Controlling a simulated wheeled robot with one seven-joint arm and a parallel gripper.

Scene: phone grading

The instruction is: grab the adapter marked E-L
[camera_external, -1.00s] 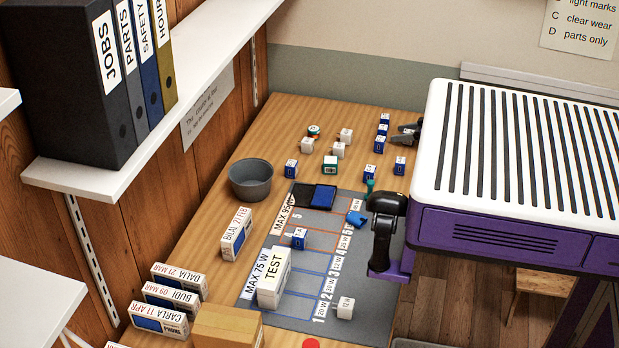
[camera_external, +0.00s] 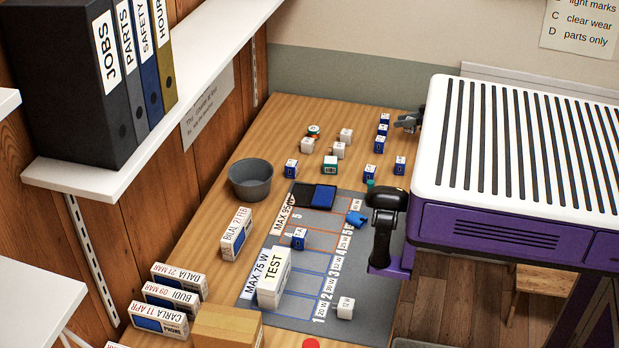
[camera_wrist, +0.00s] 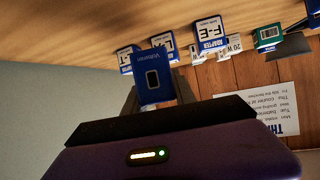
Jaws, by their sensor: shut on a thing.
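My gripper (camera_external: 408,122) is at the far right edge of the wooden table, beside several blue-and-white adapters. In the wrist view its dark fingers are shut on a blue adapter (camera_wrist: 156,78). The face toward the camera has small light print and a dark slot; no E-L mark can be read on it. In the external view my gripper and arm hide this adapter. Behind it in the wrist view are a blue adapter marked F-E (camera_wrist: 210,33), a partly covered adapter whose mark starts with L (camera_wrist: 165,42), and another blue adapter (camera_wrist: 125,58).
A small row of blue adapters (camera_external: 382,130) stands just left of my gripper. White cubes (camera_external: 345,136), a green-and-white block (camera_external: 330,165) and a grey bowl (camera_external: 250,180) lie farther left. The grey mat (camera_external: 300,307) holds a TEST box (camera_external: 273,277).

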